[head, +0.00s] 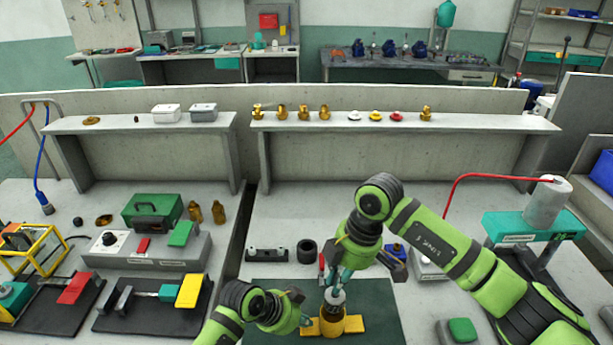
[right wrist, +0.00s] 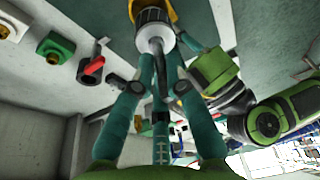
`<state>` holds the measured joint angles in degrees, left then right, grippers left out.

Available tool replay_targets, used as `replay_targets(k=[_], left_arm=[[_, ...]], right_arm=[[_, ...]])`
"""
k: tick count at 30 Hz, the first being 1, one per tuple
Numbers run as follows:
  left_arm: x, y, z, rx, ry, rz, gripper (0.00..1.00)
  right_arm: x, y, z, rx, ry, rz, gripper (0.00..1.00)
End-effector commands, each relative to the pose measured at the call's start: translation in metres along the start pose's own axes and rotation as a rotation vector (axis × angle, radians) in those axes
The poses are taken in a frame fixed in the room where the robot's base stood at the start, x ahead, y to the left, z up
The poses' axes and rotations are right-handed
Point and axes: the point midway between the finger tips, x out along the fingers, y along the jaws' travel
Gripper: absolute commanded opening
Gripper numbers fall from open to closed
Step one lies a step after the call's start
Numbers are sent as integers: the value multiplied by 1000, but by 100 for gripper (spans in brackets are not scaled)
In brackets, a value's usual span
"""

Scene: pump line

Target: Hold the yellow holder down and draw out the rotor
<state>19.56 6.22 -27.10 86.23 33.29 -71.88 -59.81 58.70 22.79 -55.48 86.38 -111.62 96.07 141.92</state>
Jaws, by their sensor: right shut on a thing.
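The yellow holder (head: 353,325) stands upright on the dark green mat, its flange spreading to both sides. The rotor (head: 335,297), a grey cylinder with a thin shaft, stands upright at the holder's mouth; how deep it sits I cannot tell. My right gripper (head: 339,279) comes from above, shut on the rotor's shaft. The right wrist view shows its teal fingers around the shaft, the rotor's slotted body (right wrist: 154,16) and part of the holder (right wrist: 174,12) beyond. My left gripper (head: 305,320) is low at the holder's left flange; its fingertips are partly hidden, and contact is unclear.
The green mat (head: 378,310) has bare room to the right. Behind it stand a dark ring (head: 306,251) and a small rack (head: 267,255). A red-handled tool (head: 322,266) is close to my right gripper. A teal press (head: 530,226) stands at the right.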

Motion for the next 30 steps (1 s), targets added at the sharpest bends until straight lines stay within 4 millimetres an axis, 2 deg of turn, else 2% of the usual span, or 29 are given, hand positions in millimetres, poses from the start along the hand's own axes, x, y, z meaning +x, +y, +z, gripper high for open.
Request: replay_targets(k=[1, 12, 30], left_arm=[[3, 5, 5, -3, -11, 13, 0], [3, 6, 5, -4, -12, 14, 0], [-2, 5, 3, -3, -13, 16, 0]], right_arm=[[-4, 1, -1, -1, 3, 4, 0], [-21, 1, -6, -1, 3, 4, 0], [-30, 0, -8, -1, 3, 3, 0]])
